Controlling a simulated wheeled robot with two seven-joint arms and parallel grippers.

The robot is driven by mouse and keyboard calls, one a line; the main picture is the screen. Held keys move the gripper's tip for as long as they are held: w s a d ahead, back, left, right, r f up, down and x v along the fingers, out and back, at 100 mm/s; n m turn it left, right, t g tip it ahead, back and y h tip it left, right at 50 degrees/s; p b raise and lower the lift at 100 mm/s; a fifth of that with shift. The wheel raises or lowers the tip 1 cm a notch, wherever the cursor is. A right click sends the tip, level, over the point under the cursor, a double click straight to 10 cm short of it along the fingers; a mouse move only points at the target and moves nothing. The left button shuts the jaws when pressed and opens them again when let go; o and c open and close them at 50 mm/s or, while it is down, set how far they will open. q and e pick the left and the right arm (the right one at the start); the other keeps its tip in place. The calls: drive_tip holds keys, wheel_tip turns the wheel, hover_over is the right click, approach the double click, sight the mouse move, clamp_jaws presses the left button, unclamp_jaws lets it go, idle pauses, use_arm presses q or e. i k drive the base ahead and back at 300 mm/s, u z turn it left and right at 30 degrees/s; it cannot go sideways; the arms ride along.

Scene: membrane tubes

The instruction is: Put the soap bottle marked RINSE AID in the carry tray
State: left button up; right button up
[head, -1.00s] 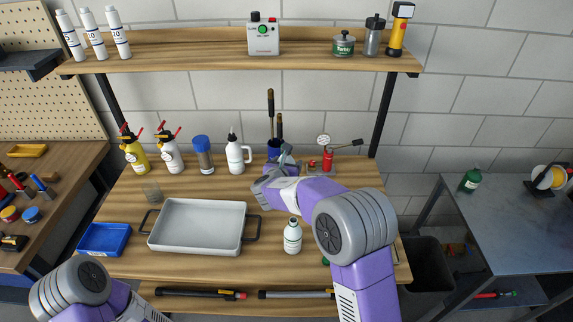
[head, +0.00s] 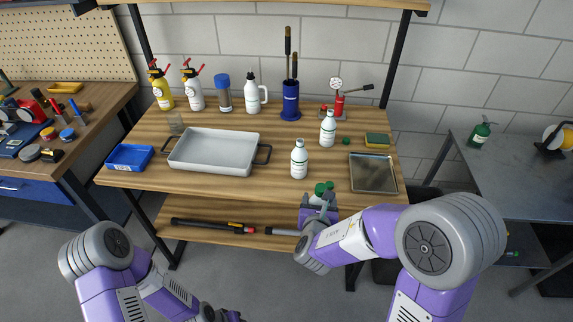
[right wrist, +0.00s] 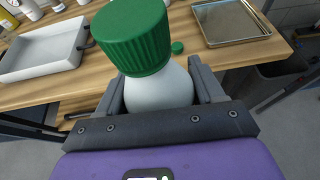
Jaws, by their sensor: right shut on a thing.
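The carry tray (head: 213,168) is a pale, shallow, empty tray with dark side handles, left of centre on the bench; part shows in the right wrist view (right wrist: 45,58). My right gripper (head: 320,200) is at the bench's front edge, right of the tray. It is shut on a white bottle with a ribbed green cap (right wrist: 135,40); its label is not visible. Two similar white bottles, a nearer one (head: 299,160) and a farther one (head: 328,130), stand upright on the bench; their labels are too small to read. My left gripper (head: 226,315) is low at the bottom edge, its jaws unclear.
A blue bin (head: 129,157) is left of the tray. A metal tray (head: 373,174) and a sponge (head: 377,139) lie at the right. Bare bench lies between the tray and nearer bottle.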

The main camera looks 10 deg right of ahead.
sight(201, 152)
drive_tip(key=k, duration=0.6)
drive_tip(key=u, duration=0.75)
drive_tip(key=i, duration=1.5)
drive_tip(key=z, duration=0.15)
